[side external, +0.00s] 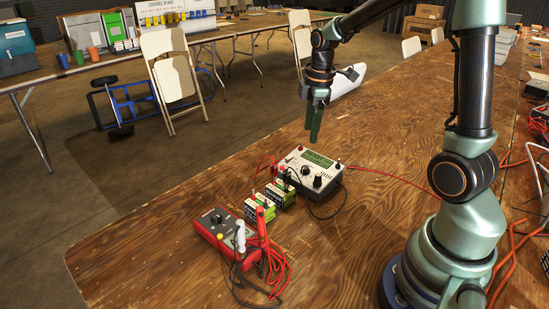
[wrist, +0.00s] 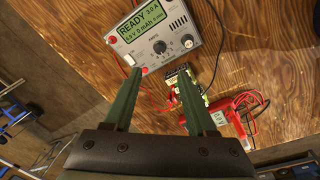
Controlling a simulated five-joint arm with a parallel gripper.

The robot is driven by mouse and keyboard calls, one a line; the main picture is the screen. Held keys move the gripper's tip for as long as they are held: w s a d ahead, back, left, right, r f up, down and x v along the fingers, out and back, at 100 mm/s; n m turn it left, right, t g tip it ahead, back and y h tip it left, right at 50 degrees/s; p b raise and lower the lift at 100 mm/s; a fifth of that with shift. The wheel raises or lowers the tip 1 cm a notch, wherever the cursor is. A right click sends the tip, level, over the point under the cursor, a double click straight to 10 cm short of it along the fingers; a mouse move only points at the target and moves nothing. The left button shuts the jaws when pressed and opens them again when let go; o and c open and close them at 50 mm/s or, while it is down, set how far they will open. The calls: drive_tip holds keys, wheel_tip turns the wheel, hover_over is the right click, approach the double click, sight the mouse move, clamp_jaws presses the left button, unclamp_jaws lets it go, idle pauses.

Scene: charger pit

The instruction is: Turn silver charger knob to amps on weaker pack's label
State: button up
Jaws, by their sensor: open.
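The silver charger (side external: 308,172) sits on the wooden table, with a lit green display and dark knobs on its face. In the wrist view the charger (wrist: 150,32) reads READY, with what looks like 3.0 A. A dark knob (wrist: 160,47) with a ring of marks is below the display; its exact pointing is too small to read. Two battery packs (side external: 281,194) with white, green and dark labels stand beside the charger. The packs also show in the wrist view (wrist: 184,80), but their label figures are unreadable. My gripper (side external: 314,138) is open and empty, above the table behind the charger.
A red multimeter (side external: 219,233) with coiled red and black leads (side external: 263,255) lies at the front left. Red and black wires run around the packs and charger. The table (side external: 165,232) is bare left of the meter. Folding chairs (side external: 177,83) and other tables stand beyond.

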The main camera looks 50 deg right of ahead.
sight(305, 167)
drive_tip(key=f, duration=0.4)
drive_tip(key=w+f, duration=0.1)
drive_tip(key=f, duration=0.7)
drive_tip(key=shift+w+d, duration=0.15)
drive_tip(key=shift+d, duration=0.1)
clamp_jaws()
